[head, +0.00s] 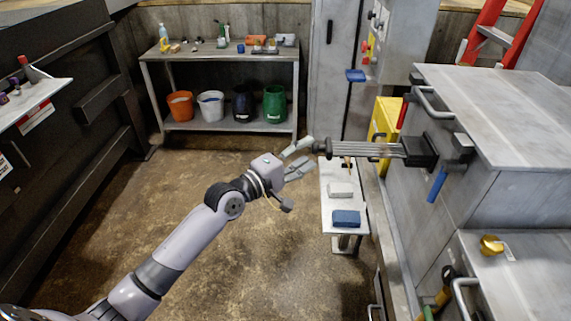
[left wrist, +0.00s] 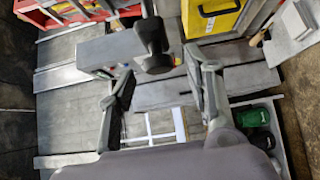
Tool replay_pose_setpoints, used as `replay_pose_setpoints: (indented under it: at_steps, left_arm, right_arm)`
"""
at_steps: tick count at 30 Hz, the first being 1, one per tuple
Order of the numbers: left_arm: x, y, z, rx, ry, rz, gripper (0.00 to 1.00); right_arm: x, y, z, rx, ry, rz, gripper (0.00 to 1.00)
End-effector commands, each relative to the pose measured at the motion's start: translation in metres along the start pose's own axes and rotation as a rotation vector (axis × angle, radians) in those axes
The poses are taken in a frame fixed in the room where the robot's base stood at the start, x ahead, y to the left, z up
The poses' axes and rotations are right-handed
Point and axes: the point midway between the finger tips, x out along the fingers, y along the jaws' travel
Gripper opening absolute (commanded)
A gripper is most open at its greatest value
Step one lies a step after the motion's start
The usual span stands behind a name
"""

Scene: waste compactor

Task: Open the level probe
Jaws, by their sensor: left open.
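A long grey ribbed bar with a black tip, which I take to be the level probe (head: 368,149), sticks out level from a black block on the side of the grey machine. Its dark rounded end also shows in the left wrist view (left wrist: 153,42). My left gripper (head: 311,153) is open and empty, its fingers spread near the black tip. In the left wrist view my gripper (left wrist: 158,68) has the dark end ahead, between the directions of its two fingers. I cannot tell whether a finger touches it. My right gripper is in neither view.
The grey machine (head: 490,105) fills the right, with a blue-handled lever (head: 437,185) near the probe's base. A small bench (head: 344,220) with white and blue blocks stands below the probe. A shelf with buckets (head: 220,127) is behind. The floor at left is clear.

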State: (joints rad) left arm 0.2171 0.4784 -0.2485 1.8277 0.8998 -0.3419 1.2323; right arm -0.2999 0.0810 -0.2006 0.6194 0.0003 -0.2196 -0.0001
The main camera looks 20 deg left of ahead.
Motion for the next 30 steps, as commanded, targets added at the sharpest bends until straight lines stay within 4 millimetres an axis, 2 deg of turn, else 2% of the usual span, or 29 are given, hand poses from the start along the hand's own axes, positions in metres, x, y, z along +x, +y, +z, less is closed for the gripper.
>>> replay_pose_setpoints:
  at_steps: [1,6,12,17,30]
  left_arm:
    - [-0.013,-0.001,0.001,0.002,-0.001,-0.003,0.47]
    - [-0.049,-0.002,0.0,0.002,0.0,-0.004,0.47]
    - [-0.075,-0.001,0.0,0.002,0.001,-0.003,0.47]
    - [-0.081,0.0,0.0,0.001,0.0,-0.001,0.47]
    - [-0.081,-0.001,-0.001,0.002,0.002,-0.002,0.47]
  right_arm:
    - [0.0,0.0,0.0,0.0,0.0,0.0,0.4]
    - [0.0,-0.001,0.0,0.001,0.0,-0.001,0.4]
    - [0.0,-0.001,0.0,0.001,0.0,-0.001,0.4]
    - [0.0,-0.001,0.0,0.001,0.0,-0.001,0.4]
    - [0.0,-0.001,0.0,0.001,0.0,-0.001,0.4]
